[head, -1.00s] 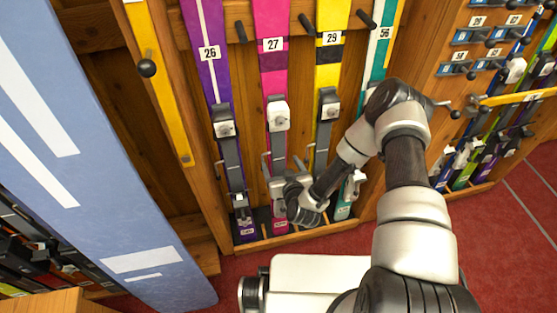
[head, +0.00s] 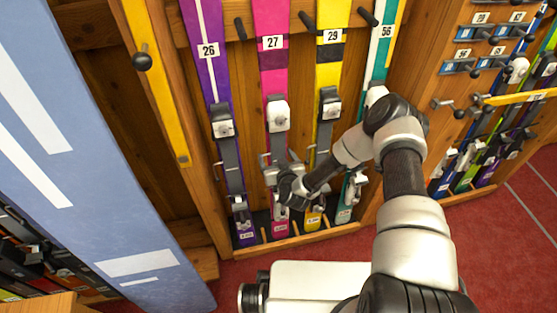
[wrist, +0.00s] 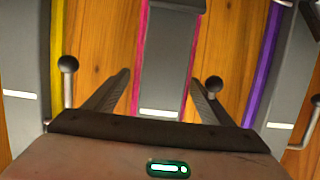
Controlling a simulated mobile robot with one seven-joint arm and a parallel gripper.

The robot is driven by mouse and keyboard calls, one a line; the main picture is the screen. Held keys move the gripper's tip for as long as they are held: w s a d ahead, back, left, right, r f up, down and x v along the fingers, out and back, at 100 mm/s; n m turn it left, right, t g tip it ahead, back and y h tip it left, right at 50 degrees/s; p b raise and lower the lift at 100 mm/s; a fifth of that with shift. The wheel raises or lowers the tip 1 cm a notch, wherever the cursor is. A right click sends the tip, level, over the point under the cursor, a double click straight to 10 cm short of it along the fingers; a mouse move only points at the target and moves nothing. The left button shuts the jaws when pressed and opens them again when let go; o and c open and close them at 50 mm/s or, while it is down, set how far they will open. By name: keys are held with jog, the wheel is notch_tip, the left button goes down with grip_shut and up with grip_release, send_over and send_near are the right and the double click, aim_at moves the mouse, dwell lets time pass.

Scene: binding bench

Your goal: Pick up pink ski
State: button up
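The pink ski (head: 272,66), labelled 27, stands upright in the rack between a purple ski (head: 207,75) and a yellow ski (head: 328,65). A grey and white binding is on its front. My gripper (head: 271,164) is at the ski's lower half, below the white binding piece, and hides part of it. In the wrist view the pink-edged ski (wrist: 168,60) lies between the two spread fingers of my gripper (wrist: 161,78). A gap shows on each side. The fingers are open and do not visibly touch the ski.
A teal ski (head: 380,45) stands right of the yellow one. Dark pegs (head: 307,22) stick out between the skis. A large blue board (head: 75,130) stands at left. The wooden rack's bottom ledge (head: 300,240) lies below; red carpet is in front.

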jog(key=c, duration=1.8)
jog(key=shift+w+r, duration=0.1)
jog(key=shift+r, duration=0.05)
grip_shut()
jog(key=shift+r, duration=0.1)
notch_tip(320, 180, up, 18)
jog(key=p, duration=0.4)
